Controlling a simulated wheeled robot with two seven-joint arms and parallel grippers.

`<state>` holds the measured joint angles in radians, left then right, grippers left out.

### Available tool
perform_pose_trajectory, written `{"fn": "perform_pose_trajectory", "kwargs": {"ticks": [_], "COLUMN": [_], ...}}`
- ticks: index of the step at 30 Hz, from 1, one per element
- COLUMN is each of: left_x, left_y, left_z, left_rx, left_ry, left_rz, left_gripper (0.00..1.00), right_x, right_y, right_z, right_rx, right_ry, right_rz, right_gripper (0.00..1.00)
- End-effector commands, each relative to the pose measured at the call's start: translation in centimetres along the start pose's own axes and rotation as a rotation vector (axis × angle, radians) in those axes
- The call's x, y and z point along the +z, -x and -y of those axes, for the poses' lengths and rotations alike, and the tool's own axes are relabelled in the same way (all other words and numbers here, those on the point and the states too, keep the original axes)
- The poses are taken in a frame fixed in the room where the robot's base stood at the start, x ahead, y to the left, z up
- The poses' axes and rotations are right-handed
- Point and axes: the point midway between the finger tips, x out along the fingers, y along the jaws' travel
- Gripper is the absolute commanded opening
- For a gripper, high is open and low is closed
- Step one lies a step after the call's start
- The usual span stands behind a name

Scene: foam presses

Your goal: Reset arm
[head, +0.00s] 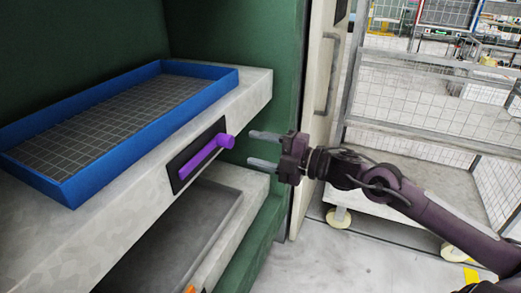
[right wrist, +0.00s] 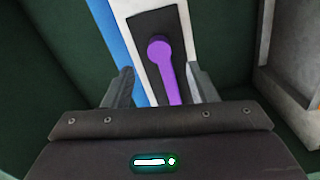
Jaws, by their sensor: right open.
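My right gripper (head: 264,150) is in the head view, its arm coming in from the right. Its two fingers are apart and empty. It is level with a purple lever (head: 207,157) on a black plate (head: 183,170) on the front of the press. A gap shows between the fingertips and the lever's knob. In the right wrist view the purple lever (right wrist: 164,70) lies ahead, between the two fingers (right wrist: 160,88) in the picture. My left gripper is not in view.
A blue-rimmed tray with a grid floor (head: 68,190) rests on the press's pale upper ledge (head: 255,88). Below is a grey lower recess (head: 170,245). A green frame (head: 285,75) and a wire cage trolley (head: 420,110) stand to the right. Grey floor (head: 330,265) is clear in front.

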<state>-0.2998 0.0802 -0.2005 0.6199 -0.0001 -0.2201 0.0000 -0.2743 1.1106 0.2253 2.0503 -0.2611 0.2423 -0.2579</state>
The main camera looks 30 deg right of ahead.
Motion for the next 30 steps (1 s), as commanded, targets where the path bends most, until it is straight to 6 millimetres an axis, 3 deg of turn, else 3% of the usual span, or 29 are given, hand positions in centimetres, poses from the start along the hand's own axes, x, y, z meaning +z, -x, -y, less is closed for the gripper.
{"fn": "perform_pose_trajectory", "kwargs": {"ticks": [11,14,17,20,24,27,30], "left_x": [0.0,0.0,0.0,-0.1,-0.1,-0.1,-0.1], "left_y": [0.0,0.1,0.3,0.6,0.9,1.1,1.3], "left_z": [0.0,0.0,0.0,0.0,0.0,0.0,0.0], "left_rx": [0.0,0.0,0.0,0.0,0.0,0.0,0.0], "left_ry": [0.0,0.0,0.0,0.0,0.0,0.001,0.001], "left_rz": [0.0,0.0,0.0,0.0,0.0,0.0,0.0], "left_gripper": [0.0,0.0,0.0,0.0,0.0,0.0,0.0], "right_x": [0.2,2.1,6.3,11.2,16.4,18.1,18.4], "right_y": [0.0,0.4,1.6,3.7,7.4,10.3,13.1], "right_z": [0.1,1.1,3.9,8.7,17.6,24.5,31.7], "right_rx": [0.0,0.005,0.01,0.01,-0.011,-0.039,-0.078], "right_ry": [-0.005,-0.046,-0.141,-0.275,-0.468,-0.597,-0.722], "right_rz": [0.006,0.052,0.158,0.303,0.508,0.641,0.765], "right_gripper": [0.52,0.52,0.52,0.52,0.52,0.52,0.52]}}
